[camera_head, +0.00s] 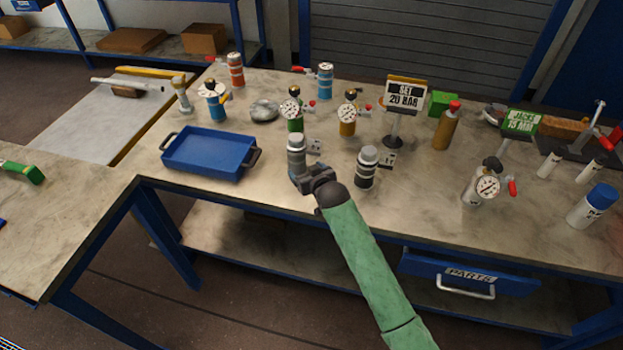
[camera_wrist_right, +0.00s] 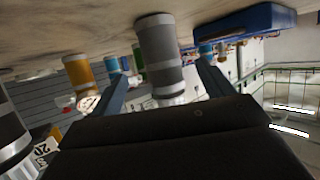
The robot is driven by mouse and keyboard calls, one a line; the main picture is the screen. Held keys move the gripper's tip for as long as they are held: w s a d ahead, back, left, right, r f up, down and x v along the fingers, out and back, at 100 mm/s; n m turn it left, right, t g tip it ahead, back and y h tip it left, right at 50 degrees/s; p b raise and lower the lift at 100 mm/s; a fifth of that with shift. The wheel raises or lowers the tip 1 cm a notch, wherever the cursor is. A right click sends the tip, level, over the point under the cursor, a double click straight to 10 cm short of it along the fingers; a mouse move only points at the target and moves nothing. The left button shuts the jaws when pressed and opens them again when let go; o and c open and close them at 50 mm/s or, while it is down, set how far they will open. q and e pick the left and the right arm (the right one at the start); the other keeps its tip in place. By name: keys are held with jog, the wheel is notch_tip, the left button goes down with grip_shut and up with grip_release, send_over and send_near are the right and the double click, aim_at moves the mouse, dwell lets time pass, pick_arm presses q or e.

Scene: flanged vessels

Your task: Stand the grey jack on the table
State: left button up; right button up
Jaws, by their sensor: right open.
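The grey jack (camera_head: 296,148) stands upright on the table (camera_head: 270,205), a short grey cylinder with a paler band and a metal top. My right gripper (camera_head: 305,178) is low at its near side. In the right wrist view, which is upside down, the jack (camera_wrist_right: 163,58) stands between the two spread fingers of the right gripper (camera_wrist_right: 160,76). The fingers are open, with gaps on both sides of the jack. Its base appears to rest on the tabletop. My left gripper is not in view.
A dark banded jack (camera_head: 366,168) stands just to the right. A blue tray (camera_head: 208,154) lies to the left. Green (camera_head: 296,118) and yellow (camera_head: 347,122) gauge-topped cylinders and a SET 20 BAR sign (camera_head: 405,95) stand behind.

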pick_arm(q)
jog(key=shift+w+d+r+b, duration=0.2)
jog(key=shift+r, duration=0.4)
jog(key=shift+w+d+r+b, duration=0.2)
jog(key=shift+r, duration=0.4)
pick_arm(e)
jog(key=shift+v, duration=2.15)
